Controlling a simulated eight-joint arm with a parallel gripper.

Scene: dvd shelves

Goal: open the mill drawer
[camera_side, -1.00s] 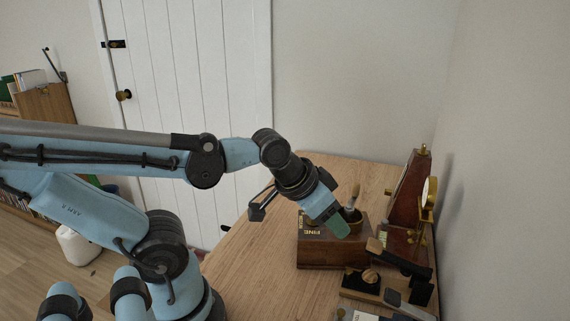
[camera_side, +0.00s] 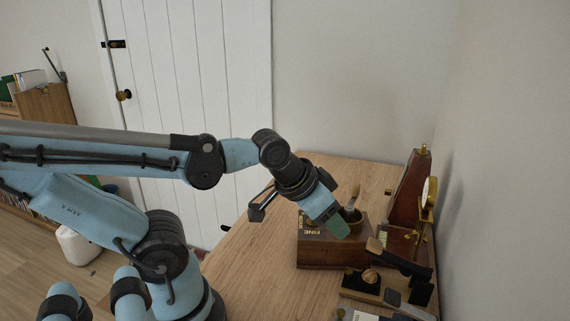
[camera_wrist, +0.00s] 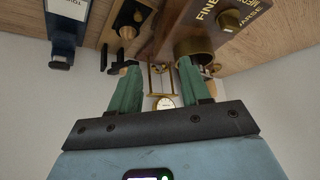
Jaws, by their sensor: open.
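The mill (camera_side: 333,254) is a dark wooden box with a brass bowl on top, standing on the wooden desk in the side view. A handle with a wooden knob (camera_side: 355,190) rises above it. In the wrist view the mill's panel (camera_wrist: 258,14), lettered FINE and more, is at top right with a round knob (camera_wrist: 229,20), beside the brass bowl (camera_wrist: 196,46). I cannot make out the drawer. My gripper (camera_side: 340,230) is tilted down at the mill's top in the side view, hiding part of it. In the wrist view its green fingers (camera_wrist: 160,88) are apart with nothing between them.
A dark pyramid-shaped wooden case (camera_side: 409,190) and a brass instrument with a white dial (camera_side: 430,192) stand behind the mill by the wall. A wooden base with dark parts (camera_side: 362,287) is close at its right. The desk's left is clear.

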